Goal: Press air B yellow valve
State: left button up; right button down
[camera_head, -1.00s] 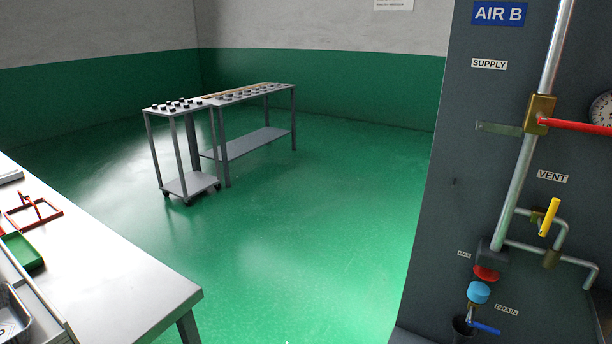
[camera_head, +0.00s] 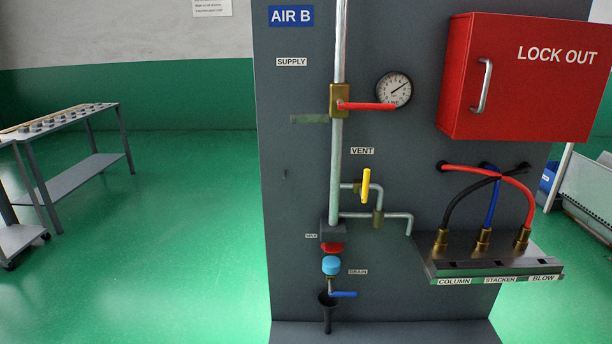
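The yellow valve handle (camera_head: 366,186) is on the grey AIR B panel (camera_head: 290,200), just below the VENT label (camera_head: 362,151). The handle stands close to upright, on a brass valve in a thin side pipe that branches from the main vertical pipe (camera_head: 336,170). The blue AIR B sign (camera_head: 291,16) is at the panel's top left. Neither of my grippers is in view, and nothing touches the yellow handle.
A red supply lever (camera_head: 370,106) and a gauge (camera_head: 394,90) are above the yellow handle. A blue drain lever (camera_head: 343,294) is below. A red LOCK OUT box (camera_head: 525,78) and a hose manifold (camera_head: 490,262) project at right. Green floor at left is open before a metal table (camera_head: 80,175).

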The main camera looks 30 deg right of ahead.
aim_at(366, 186)
jog(key=z, duration=1.2)
